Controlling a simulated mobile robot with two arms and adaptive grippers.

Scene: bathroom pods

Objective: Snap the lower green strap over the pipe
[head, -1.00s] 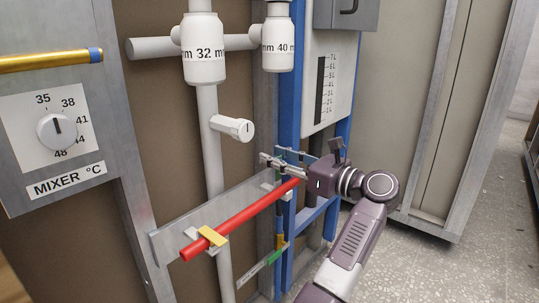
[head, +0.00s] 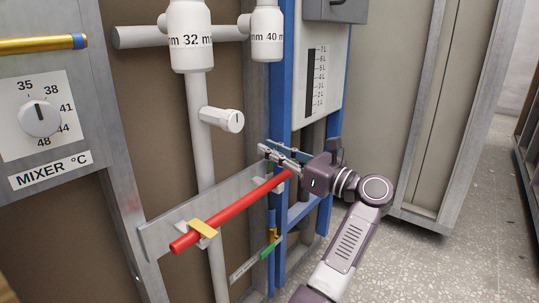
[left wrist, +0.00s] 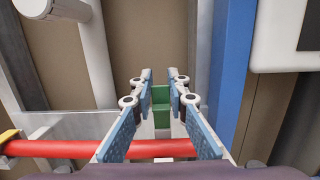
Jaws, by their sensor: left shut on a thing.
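The red pipe (head: 235,210) runs along a grey bracket, and a yellow strap (head: 203,229) sits at its left end. My left gripper (head: 267,149) is beside the pipe's right end. In the left wrist view its blue-padded fingers (left wrist: 160,88) stand on either side of a green strap (left wrist: 160,98) and are shut on it. The strap stands up just beyond the red pipe (left wrist: 60,148). Another green strap (head: 270,249) is lower down, on a lower bracket. My right gripper is not in view.
A white vertical pipe (head: 207,165) with a side valve (head: 222,119) stands left of the gripper. A blue frame post (head: 281,110) is close behind it. The mixer panel (head: 40,118) is at the left. Open floor (head: 440,265) lies at the right.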

